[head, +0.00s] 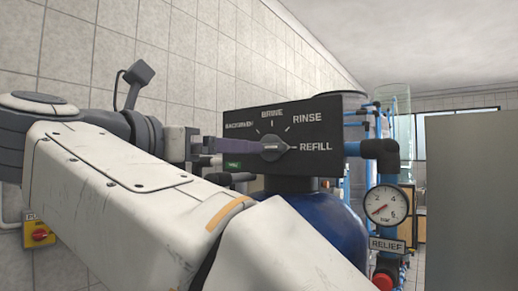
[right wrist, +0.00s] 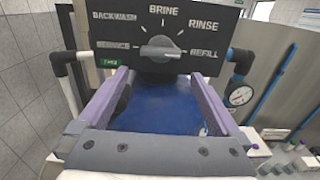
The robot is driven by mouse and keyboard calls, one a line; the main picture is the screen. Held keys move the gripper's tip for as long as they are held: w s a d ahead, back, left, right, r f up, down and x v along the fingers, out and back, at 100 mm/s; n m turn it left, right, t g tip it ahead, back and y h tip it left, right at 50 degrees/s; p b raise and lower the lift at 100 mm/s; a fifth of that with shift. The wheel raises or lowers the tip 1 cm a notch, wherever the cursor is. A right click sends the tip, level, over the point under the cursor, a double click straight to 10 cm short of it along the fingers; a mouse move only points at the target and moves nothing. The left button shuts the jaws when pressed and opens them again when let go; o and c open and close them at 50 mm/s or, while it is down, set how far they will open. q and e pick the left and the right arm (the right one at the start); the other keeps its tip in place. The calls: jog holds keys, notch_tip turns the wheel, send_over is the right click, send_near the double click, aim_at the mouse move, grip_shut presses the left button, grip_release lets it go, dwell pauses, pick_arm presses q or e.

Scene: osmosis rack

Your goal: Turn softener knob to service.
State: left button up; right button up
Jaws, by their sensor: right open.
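The softener knob (head: 272,147) is a grey dial on a black panel (head: 318,118) printed with mode labels. It lies horizontal, its tapered end toward REFILL at the right. In the right wrist view the knob (right wrist: 160,49) shows SERVICE at its left and REFILL at its right. My right gripper (head: 254,146) reaches in from the left in the head view, its purple finger overlapping the knob's left side. In the right wrist view the gripper (right wrist: 159,75) is open, fingers spread below the knob to either side, with nothing held. Contact cannot be told. My left gripper is out of view.
A blue tank (head: 335,225) stands below the panel. A pressure gauge (head: 386,205), a red knob (head: 382,281) and blue pipes stand at the right. A grey panel (head: 470,200) stands farther right. A tiled wall (head: 130,45) is at the left.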

aim_at(267, 148)
jog(key=p+x, duration=0.1)
jog(key=x, duration=0.8)
jog(key=shift+w+d, duration=0.15)
jog(key=shift+w, duration=0.05)
jog(key=c, duration=1)
